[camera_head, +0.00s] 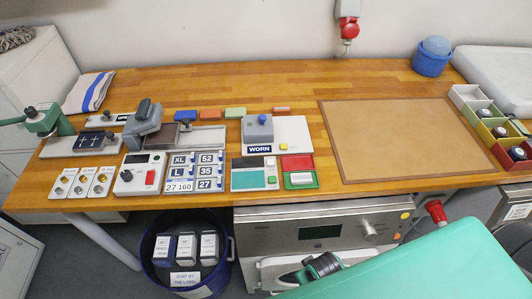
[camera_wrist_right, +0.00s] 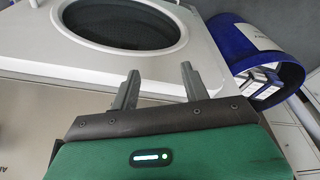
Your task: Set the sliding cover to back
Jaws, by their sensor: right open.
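Two fittings on the wooden bench could be the sliding cover, and I cannot tell which. The other is a grey block with a dark handle (camera_head: 145,120) at the left end of a grey rail unit (camera_head: 205,137). My right gripper (camera_wrist_right: 160,72) is open and empty in the right wrist view, low in front of the machine and away from both. My left gripper is out of view.
A green hand press (camera_head: 48,122) stands at the bench's left end. Label tiles (camera_head: 193,171) and a red-button box (camera_head: 140,174) lie along the front. A brown mat (camera_head: 395,140) leaves clear room at right. A blue bin (camera_head: 157,268) and a steel-fronted machine (camera_head: 270,233) are below.

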